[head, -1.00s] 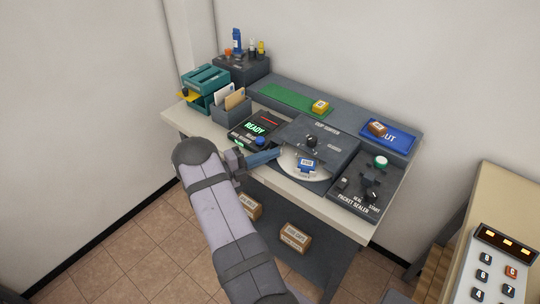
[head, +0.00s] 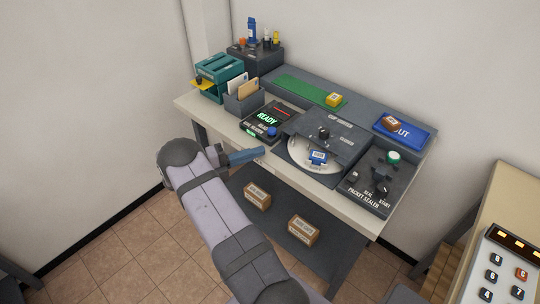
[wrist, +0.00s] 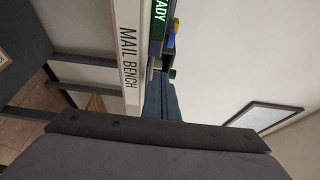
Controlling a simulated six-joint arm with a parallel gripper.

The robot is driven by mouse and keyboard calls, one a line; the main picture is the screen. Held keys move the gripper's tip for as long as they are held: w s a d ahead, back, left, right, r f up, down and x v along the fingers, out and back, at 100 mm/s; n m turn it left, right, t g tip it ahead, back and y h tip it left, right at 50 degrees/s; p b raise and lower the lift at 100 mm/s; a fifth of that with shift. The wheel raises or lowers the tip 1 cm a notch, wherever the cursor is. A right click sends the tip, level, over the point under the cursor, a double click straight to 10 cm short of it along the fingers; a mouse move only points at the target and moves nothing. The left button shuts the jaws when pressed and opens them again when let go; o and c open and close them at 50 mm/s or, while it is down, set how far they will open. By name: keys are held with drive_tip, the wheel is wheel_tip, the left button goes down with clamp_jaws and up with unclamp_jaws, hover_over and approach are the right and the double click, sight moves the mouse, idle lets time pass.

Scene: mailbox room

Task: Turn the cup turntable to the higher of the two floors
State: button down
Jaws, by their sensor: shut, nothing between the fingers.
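The cup turntable (head: 299,159) is a pale round disc set in a dark unit on the bench, partly covered by a dark hood with a black knob (head: 323,133). A blue item with a white label (head: 318,157) sits on the disc's exposed front part. The markings on the disc are too small to read. My gripper (head: 262,152) is shut and empty at the bench's front edge, left of the turntable and apart from it. In the wrist view its blue-grey fingers (wrist: 162,98) show beside the "MAIL BENCH" edge.
A scale with a green READY display (head: 267,118) and blue knob stands left of the turntable. A packet sealer (head: 370,190) stands to its right. Behind are a green mat (head: 300,90) and a blue tray (head: 412,134). Brown boxes (head: 257,196) lie on the lower shelf.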

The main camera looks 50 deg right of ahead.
drive_tip(key=shift+w+a+b, duration=0.3)
drive_tip(key=shift+w+a, duration=0.6)
drive_tip(key=shift+w, duration=0.25)
